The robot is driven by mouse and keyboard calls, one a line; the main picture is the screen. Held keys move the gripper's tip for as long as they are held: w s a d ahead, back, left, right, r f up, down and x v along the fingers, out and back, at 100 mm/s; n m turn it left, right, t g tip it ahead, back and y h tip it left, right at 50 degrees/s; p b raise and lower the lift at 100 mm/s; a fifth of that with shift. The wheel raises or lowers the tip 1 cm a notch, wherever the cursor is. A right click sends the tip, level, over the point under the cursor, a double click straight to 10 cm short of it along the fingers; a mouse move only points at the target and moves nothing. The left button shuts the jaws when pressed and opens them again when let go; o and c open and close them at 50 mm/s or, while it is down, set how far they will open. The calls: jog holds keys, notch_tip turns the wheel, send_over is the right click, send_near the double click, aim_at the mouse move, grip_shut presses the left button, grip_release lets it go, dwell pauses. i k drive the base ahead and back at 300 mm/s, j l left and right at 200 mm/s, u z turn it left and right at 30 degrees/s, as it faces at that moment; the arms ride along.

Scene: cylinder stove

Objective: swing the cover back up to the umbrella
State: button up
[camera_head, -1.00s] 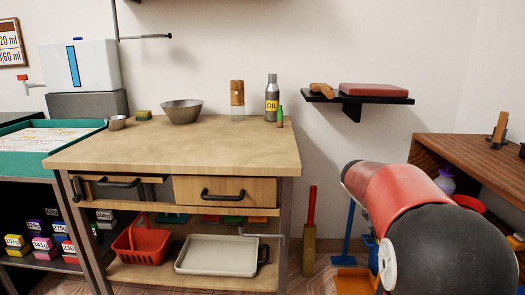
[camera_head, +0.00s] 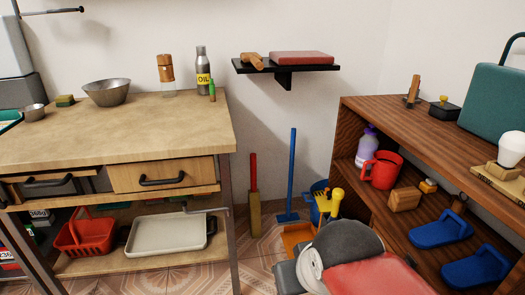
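I see no umbrella in view, and nothing I can pick out for sure as its cover. Part of my own arm, red and dark grey, shows at the bottom centre-right. My gripper is outside the picture, so its fingers and anything in them are hidden.
A wooden workbench (camera_head: 110,135) with a bowl (camera_head: 107,92) stands at left. A brown shelf unit (camera_head: 420,140) at right holds a red mug (camera_head: 380,170), blue slippers (camera_head: 440,230) and a teal case (camera_head: 495,100). A black wall shelf (camera_head: 285,67) hangs between. A blue-handled tool (camera_head: 293,170) stands below it.

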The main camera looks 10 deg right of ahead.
aim_at(324, 202)
jog(key=j+z, duration=0.25)
jog(key=j, duration=0.25)
jog(key=i+j+z, duration=0.75)
jog(key=j+z, duration=0.25)
